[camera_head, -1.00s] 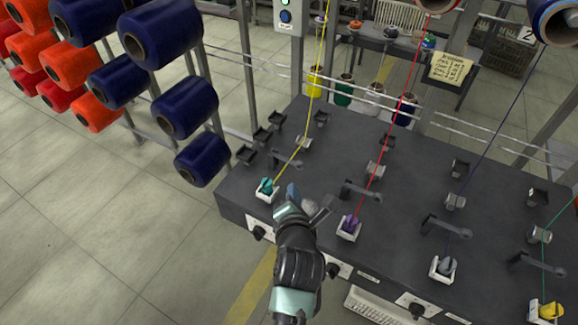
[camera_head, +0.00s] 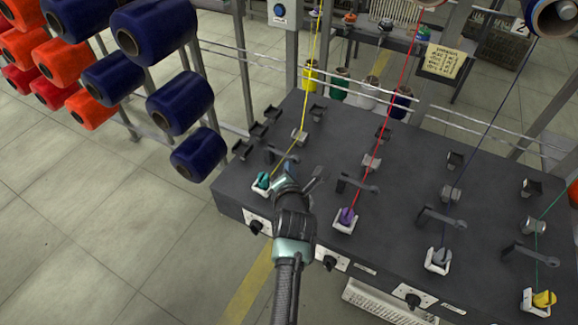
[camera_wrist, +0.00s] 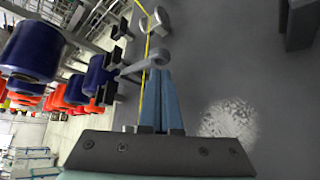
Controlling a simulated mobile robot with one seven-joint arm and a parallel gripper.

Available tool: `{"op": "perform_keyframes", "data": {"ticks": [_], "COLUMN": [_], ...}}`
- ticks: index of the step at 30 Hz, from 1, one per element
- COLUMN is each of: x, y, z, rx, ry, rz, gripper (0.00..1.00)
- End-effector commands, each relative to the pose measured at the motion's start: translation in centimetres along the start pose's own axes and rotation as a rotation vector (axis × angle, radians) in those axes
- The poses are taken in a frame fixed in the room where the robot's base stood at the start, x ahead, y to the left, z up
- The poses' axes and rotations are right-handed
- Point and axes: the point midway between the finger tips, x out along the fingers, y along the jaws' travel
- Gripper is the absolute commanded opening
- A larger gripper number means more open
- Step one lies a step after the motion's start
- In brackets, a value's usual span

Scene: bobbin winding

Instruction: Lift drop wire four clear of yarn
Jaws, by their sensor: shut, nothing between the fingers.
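Grey drop wires, small crank-like levers, stand on the dark machine top; I cannot read which is number four. The one by the yellow yarn (camera_head: 319,75) shows in the head view (camera_head: 279,154) and in the wrist view (camera_wrist: 146,64). The yellow yarn passes close by this drop wire in the wrist view (camera_wrist: 147,45). My gripper (camera_head: 289,168) is shut and empty, its blue fingers (camera_wrist: 166,105) pointing at this lever. The fingertips are at or very near the lever's arm; contact is unclear.
Other drop wires stand at the red yarn (camera_head: 357,184), the navy yarn (camera_head: 441,217) and the green yarn (camera_head: 530,253). A teal-tipped white holder (camera_head: 262,183) is left of my gripper. Navy spools (camera_head: 180,102) hang left. Clear machine top lies right of the fingers.

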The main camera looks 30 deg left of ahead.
Motion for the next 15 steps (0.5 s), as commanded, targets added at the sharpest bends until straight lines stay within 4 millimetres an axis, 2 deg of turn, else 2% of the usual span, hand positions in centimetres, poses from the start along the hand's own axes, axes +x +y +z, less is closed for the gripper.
{"op": "perform_keyframes", "data": {"ticks": [6,15], "x": [1.4,1.6], "y": [0.1,0.0], "z": [0.0,0.0], "rx": [0.000,0.000], "ry": [0.001,0.000], "rz": [0.001,0.000], "gripper": [0.00,0.00]}}
